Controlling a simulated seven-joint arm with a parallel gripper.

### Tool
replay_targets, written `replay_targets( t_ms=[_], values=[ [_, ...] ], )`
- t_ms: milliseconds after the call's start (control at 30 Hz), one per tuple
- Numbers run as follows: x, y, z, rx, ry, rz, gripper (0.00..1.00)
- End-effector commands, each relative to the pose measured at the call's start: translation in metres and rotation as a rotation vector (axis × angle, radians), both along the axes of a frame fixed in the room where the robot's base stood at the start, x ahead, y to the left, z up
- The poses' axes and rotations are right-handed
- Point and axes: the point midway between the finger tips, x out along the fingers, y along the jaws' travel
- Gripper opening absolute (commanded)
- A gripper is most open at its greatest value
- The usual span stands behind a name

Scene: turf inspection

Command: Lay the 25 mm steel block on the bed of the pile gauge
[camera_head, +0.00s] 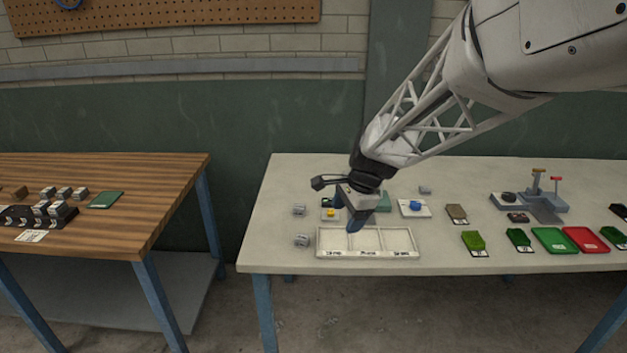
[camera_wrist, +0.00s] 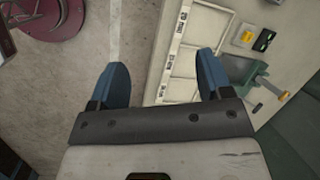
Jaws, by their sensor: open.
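My gripper (camera_head: 347,214) is open and empty, pointing down above the back of the white three-part tray; both spread fingers show in the wrist view (camera_wrist: 162,60). Small grey metal-looking blocks stand on the pale table: one (camera_head: 299,210) left of the tray, another (camera_head: 302,240) nearer the front, and one (camera_head: 424,189) farther back. I cannot read which is 25 mm. A teal device (camera_head: 383,202) sits partly hidden behind my gripper; the wrist view shows it (camera_wrist: 245,70) with a yellow-tipped part. A blue-grey device (camera_head: 545,207) has upright posts. I cannot tell which is the pile gauge.
The tray (camera_head: 368,254) lies at the front edge. Green turf samples (camera_head: 473,240), a green tray (camera_head: 554,240) and a red tray (camera_head: 586,239) are on the right. A wooden table (camera_head: 150,185) on the left, across a gap, holds several grey blocks on a black rack (camera_head: 14,217).

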Motion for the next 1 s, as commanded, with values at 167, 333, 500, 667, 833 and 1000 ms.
replay_targets(
  t_ms=[167, 333, 500, 667, 833, 1000],
  values=[
    [0.04, 0.023, -0.029, 0.048, 0.063, -0.147, 0.72],
    [0.076, 0.043, -0.059, 0.09, 0.124, -0.291, 0.72],
    [0.106, 0.064, -0.089, 0.126, 0.184, -0.428, 0.72],
    [0.126, 0.077, -0.111, 0.149, 0.226, -0.522, 0.72],
    [0.135, 0.084, -0.121, 0.159, 0.245, -0.568, 0.72],
    [0.136, 0.085, -0.123, 0.161, 0.247, -0.575, 0.72]
  ],
)
